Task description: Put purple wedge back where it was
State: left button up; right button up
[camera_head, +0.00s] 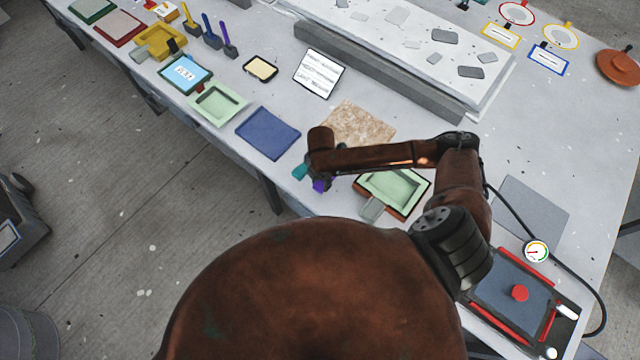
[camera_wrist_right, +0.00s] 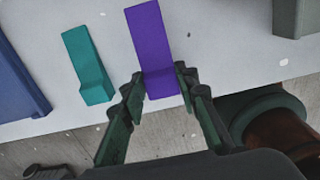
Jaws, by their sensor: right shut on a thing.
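The purple wedge (camera_wrist_right: 151,45) is between the fingers of my right gripper (camera_wrist_right: 161,80) in the right wrist view, and the gripper is shut on its near end. In the head view only a small part of the purple wedge (camera_head: 320,185) shows below my right arm's end. A teal wedge (camera_wrist_right: 88,65) lies just left of it on the table, apart from it, and it also shows in the head view (camera_head: 300,171). I cannot tell whether the purple wedge touches the table. My left gripper is not in view.
A blue panel (camera_head: 268,133) lies left of the wedges, and a tan fibre mat (camera_head: 357,125) lies behind them. A green mould (camera_head: 408,188) is close on the right. The table's front edge is just below the wedges. A gauge (camera_head: 536,251) stands further right.

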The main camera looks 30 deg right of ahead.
aim_at(321, 184)
jog(key=shift+a+f, duration=0.1)
jog(key=shift+f, duration=1.05)
jog(key=shift+f, duration=0.15)
jog(key=o, duration=1.1)
notch_tip(321, 184, up, 12)
jog(key=shift+r, duration=0.2)
jog(key=shift+f, duration=0.1)
